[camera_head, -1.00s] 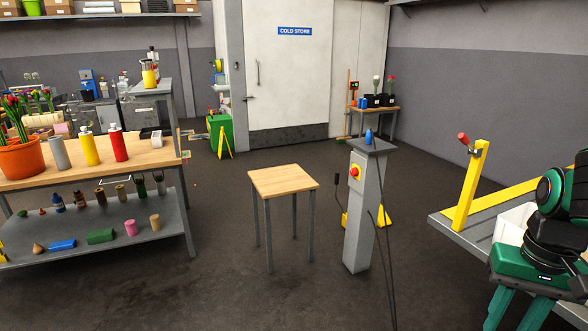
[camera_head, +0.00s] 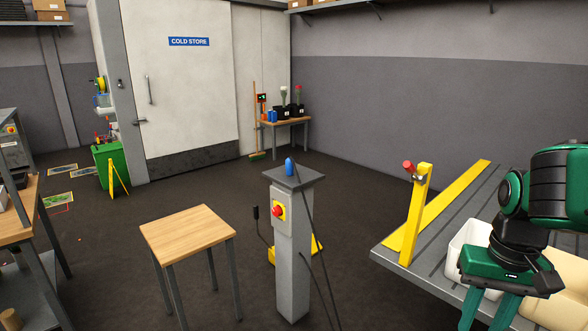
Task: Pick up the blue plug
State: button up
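The blue plug (camera_head: 289,165) is a small rounded blue piece standing upright on the flat top of a grey pedestal (camera_head: 292,250), near the middle of the view. A dark cable runs down from the pedestal's top beside it. My gripper (camera_head: 488,318) is at the lower right, well to the right of the pedestal and apart from the plug. Its two green fingers point down with a gap between them, and nothing shows in the gap. The fingertips are cut off by the bottom edge.
A wooden-topped stool (camera_head: 188,234) stands left of the pedestal. A grey bench with a yellow post (camera_head: 410,215) and a white bin (camera_head: 470,240) is on the right. A red button (camera_head: 278,210) is on the pedestal's front. Dark floor lies open behind the stool.

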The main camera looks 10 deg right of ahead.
aim_at(289, 167)
jog(key=u, duration=0.2)
jog(key=i, duration=2.2)
jog(key=z, duration=0.4)
